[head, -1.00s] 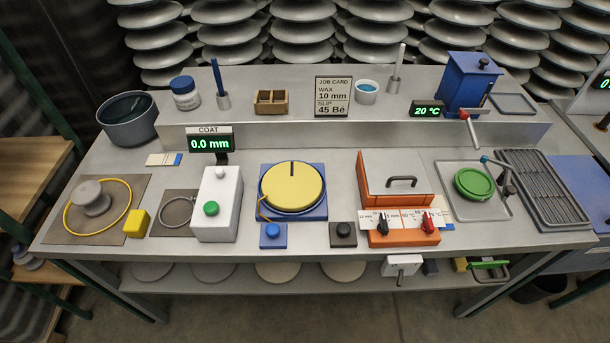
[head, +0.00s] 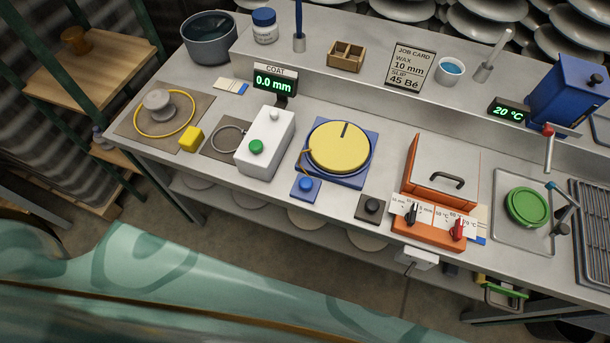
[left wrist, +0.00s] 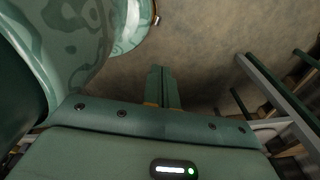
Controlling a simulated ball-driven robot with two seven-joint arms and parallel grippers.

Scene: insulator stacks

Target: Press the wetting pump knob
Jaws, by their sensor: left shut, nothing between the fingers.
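No label marks the wetting pump, so I cannot tell which knob is its own. In the head view a white box (head: 262,150) has a green button (head: 256,146) on its front and a pale round knob (head: 274,115) on top. A blue button (head: 306,184) sits before the yellow round plate (head: 339,146), and a black button (head: 372,205) is to its right. My left gripper (left wrist: 163,88) shows in the left wrist view, shut and empty over bare floor, away from the bench. My right gripper is out of view.
An orange box (head: 440,165) with black and red dials stands right of the buttons. A green round pad (head: 526,207) lies farther right. A yellow block (head: 190,139) is left of the white box. A wooden shelf rack (head: 95,70) stands at the far left.

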